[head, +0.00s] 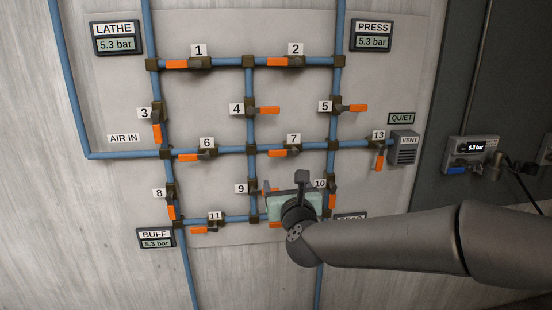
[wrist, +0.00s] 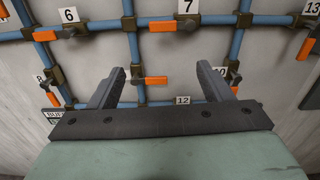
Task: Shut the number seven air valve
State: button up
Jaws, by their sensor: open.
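The number seven valve has a dark body (head: 293,150) and an orange lever (head: 278,153). It sits on the middle horizontal pipe, below its 7 label (head: 294,138). The lever points left, lying along the pipe. In the wrist view its lever (wrist: 160,26) is at the top, beyond the fingertips and clear of them. My gripper (wrist: 160,70) is open and touches nothing that I can see. In the head view my gripper (head: 292,188) is below valve seven, near valves 9 and 10, and its body hides valve 12.
Valve nine's orange lever (wrist: 150,81) shows between my fingers in the wrist view, sticking out across its pipe. Valve ten (head: 332,200) is close on the right. Blue pipes (head: 250,85) with several other valves cover the panel. Valve 13 (head: 378,158) and a vent (head: 404,146) stand further right.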

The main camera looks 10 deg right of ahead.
aim_at(278, 154)
jog(key=shift+m, duration=0.4)
jog(key=w, duration=1)
jog(key=w+d+r, duration=0.1)
jog(key=w, duration=0.5)
jog(key=shift+w, duration=0.1)
jog(key=shift+w+f, duration=0.15)
jog(key=shift+w, duration=0.45)
jog(key=c, duration=1.3)
jog(key=shift+d, duration=0.1)
jog(key=shift+c, duration=0.4)
